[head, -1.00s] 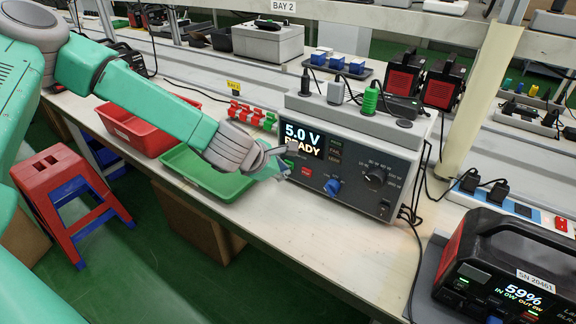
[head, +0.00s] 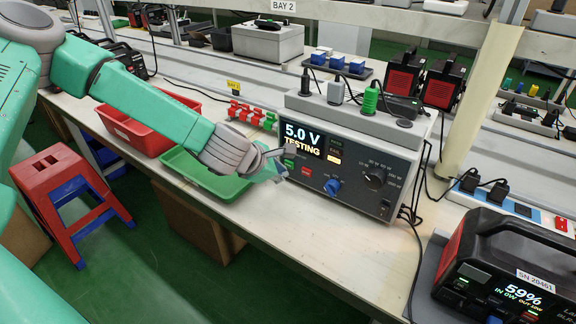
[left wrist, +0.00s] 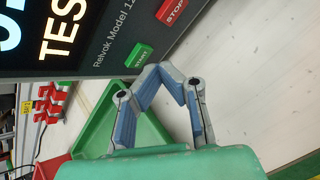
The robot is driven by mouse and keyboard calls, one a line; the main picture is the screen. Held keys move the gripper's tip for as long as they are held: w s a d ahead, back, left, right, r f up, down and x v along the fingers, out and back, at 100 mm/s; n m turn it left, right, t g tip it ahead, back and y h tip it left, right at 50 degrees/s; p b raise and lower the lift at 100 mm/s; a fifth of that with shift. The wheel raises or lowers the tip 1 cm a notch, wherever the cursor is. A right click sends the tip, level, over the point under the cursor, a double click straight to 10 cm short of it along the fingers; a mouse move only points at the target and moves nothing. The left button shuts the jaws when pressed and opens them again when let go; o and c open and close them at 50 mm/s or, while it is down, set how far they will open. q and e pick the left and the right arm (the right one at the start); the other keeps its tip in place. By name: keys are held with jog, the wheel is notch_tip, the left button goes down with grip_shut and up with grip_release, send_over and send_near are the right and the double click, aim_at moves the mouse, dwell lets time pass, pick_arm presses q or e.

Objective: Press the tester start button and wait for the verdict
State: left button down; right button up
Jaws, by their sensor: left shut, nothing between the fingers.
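The tester (head: 352,150) is a grey box with a dark front panel on the bench. The green start button (left wrist: 139,56) and the red stop button (left wrist: 172,11) show in the left wrist view. My left gripper (head: 280,164) is shut and empty, close to the panel's lower left. In the left wrist view its fingertips (left wrist: 168,80) are beside the start button; I cannot tell if they touch it. My right gripper is not in view.
A green tray (head: 205,183) and a red bin (head: 150,128) sit left of the tester. A black power unit (head: 505,265) stands at the right front. Cables (head: 412,215) hang at the tester's right side. Bare bench lies in front of the tester.

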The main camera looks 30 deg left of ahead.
pick_arm(q)
jog(key=shift+s+a, duration=0.2)
jog(key=shift+s, duration=2.8)
